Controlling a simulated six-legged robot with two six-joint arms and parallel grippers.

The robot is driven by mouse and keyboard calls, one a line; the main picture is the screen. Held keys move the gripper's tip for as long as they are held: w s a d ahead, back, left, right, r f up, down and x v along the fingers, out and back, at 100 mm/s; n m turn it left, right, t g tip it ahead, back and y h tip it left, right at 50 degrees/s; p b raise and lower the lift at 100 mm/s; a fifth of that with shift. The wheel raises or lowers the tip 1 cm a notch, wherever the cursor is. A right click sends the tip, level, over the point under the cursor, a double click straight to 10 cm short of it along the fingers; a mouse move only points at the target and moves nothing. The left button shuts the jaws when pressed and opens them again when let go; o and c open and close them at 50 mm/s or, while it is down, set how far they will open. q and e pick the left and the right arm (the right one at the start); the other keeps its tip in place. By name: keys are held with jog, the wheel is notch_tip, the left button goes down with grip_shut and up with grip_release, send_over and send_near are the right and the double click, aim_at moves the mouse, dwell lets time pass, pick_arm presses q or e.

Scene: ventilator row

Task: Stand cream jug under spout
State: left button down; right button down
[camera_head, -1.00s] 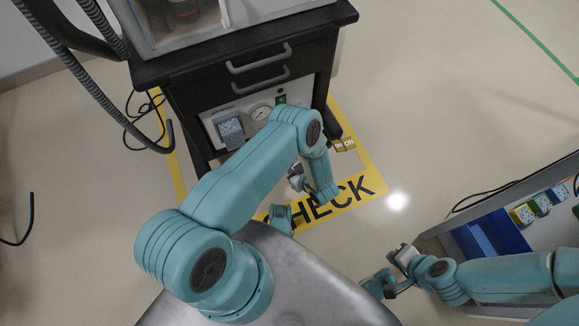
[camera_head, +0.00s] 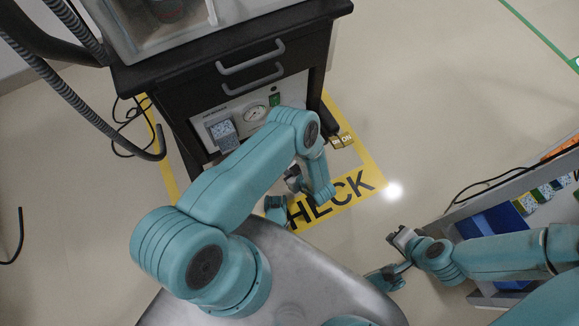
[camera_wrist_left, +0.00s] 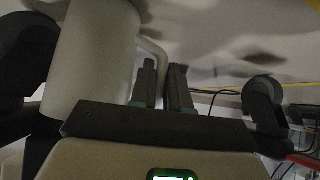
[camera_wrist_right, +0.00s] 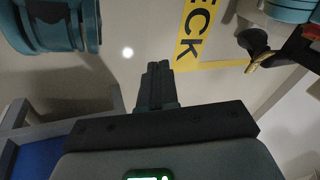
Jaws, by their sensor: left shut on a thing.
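The cream jug (camera_wrist_left: 92,50) shows in the left wrist view as a large pale cylinder at the left, with a curved handle (camera_wrist_left: 157,58). My left gripper (camera_wrist_left: 166,82) is shut on this handle, with the jug body beside its fingers. In the head view my left gripper (camera_head: 292,178) is low in front of the black cart, largely covered by my left arm; I cannot make out the jug there. My right gripper (camera_wrist_right: 157,80) is shut, its fingers together with nothing visible between them. I cannot make out a spout in any view.
A black cart (camera_head: 205,70) with two drawer handles and a gauge panel (camera_head: 254,114) stands ahead. Yellow floor marking (camera_head: 352,190) reading CHECK surrounds its base. A grey ribbed hose (camera_head: 85,105) hangs at left. A unit with a blue bin (camera_head: 497,228) stands at right. Floor between is open.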

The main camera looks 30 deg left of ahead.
pick_arm(q)
jog(key=c, duration=1.5)
grip_release()
jog(key=shift+f, duration=0.2)
jog(key=o, duration=0.4)
pick_arm(e)
jog(key=shift+f, duration=0.1)
pick_arm(q)
jog(key=shift+d+r, duration=0.1)
jog(key=shift+r, duration=0.2)
jog(key=d+r+m+h+p, duration=0.5)
jog(key=d+r+h, duration=0.3)
jog(key=r, duration=0.6)
jog(key=s+d+r+m+g+h, duration=0.2)
jog(key=s+r+m+h, duration=0.2)
jog(key=s+r, duration=0.5)
jog(key=s+m, duration=0.2)
jog(key=shift+s+h, duration=0.3)
pick_arm(e)
jog(key=s+r+g, duration=0.1)
jog(key=s+r, duration=0.3)
jog(key=r, duration=0.1)
jog(key=shift+a+r+g, duration=0.15)
jog(key=shift+a+g, duration=0.1)
jog(key=shift+g, duration=0.05)
